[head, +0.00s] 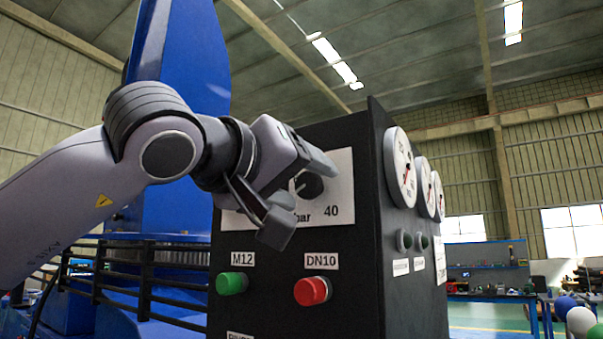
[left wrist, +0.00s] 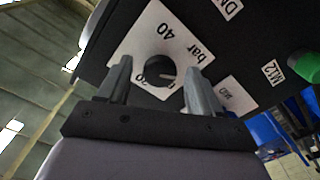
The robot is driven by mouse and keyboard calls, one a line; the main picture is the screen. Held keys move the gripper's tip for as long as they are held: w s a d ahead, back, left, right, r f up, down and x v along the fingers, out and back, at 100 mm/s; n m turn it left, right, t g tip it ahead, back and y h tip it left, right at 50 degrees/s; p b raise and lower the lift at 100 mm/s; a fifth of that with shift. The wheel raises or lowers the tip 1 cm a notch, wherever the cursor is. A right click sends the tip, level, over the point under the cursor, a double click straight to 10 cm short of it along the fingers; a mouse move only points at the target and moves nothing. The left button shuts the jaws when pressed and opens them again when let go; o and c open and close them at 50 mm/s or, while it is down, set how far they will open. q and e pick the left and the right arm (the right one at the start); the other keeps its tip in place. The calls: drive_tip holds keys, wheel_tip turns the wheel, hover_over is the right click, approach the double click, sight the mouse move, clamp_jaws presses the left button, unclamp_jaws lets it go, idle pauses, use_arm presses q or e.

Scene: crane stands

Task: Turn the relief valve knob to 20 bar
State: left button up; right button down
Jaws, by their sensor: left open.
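The relief valve knob (head: 309,185) is a round black knob with a pale pointer line, on a white scale plate (head: 341,190) marked "40" and "bar". In the left wrist view the knob (left wrist: 158,71) shows between my open fingers, with "20" and "40" on its plate (left wrist: 185,35). The pointer line there points to the right, away from both numbers. My left gripper (head: 305,190) is open in front of the plate and hides part of it. I cannot tell whether the fingers touch the knob. My right gripper is not in view.
The black panel box (head: 365,270) carries a green button (head: 231,283) labelled M12 and a red button (head: 312,290) labelled DN10 below the plate. Round gauges (head: 400,168) are on its right side. A black railing (head: 150,275) stands to the left.

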use_arm(q)
drive_tip(key=shift+w+d, duration=0.15)
drive_tip(key=shift+w, duration=0.05)
drive_tip(key=c, duration=1)
drive_tip(key=shift+c, duration=0.2)
